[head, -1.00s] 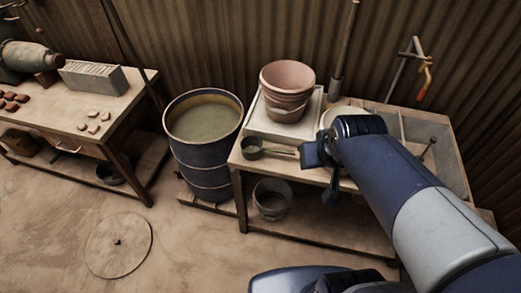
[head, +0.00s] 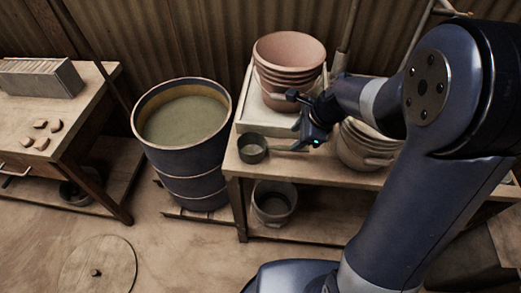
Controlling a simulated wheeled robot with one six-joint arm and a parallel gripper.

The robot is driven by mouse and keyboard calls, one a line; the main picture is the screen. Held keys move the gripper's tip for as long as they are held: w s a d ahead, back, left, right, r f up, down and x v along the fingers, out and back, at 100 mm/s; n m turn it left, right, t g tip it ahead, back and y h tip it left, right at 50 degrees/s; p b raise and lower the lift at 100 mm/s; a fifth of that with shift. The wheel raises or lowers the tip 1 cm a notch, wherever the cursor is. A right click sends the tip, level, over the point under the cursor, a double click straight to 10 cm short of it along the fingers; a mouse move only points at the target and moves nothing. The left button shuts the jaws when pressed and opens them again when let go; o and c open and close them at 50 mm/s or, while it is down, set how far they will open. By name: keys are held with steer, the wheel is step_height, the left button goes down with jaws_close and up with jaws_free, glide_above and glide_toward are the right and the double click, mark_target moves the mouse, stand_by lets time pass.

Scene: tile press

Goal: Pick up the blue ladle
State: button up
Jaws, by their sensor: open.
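The ladle (head: 252,149) lies on the wooden bench near its left front corner. Its cup looks dark grey-green rather than clearly blue, and its handle (head: 284,149) runs to the right along the bench. My gripper (head: 303,128) is open over the right part of the handle, close to it. The handle's far end is hidden by my gripper. I cannot tell whether the fingers touch the handle or straddle it.
Stacked pink buckets (head: 290,65) stand in a pale tray (head: 262,118) just behind the ladle. Pale stacked bowls (head: 365,147) stand to the right, beside my arm. A liquid-filled barrel (head: 185,140) is left of the bench (head: 235,163). A grey bucket (head: 273,205) sits on the lower shelf.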

mark_target(284, 147)
steer(key=x, duration=0.4)
steer(key=b+x, duration=0.1)
steer(key=x, duration=0.4)
steer(key=shift+s+a+r, duration=0.1)
steer(key=shift+s+a, duration=0.05)
steer(key=shift+a, duration=0.05)
steer(key=shift+c, duration=0.3)
jaws_close()
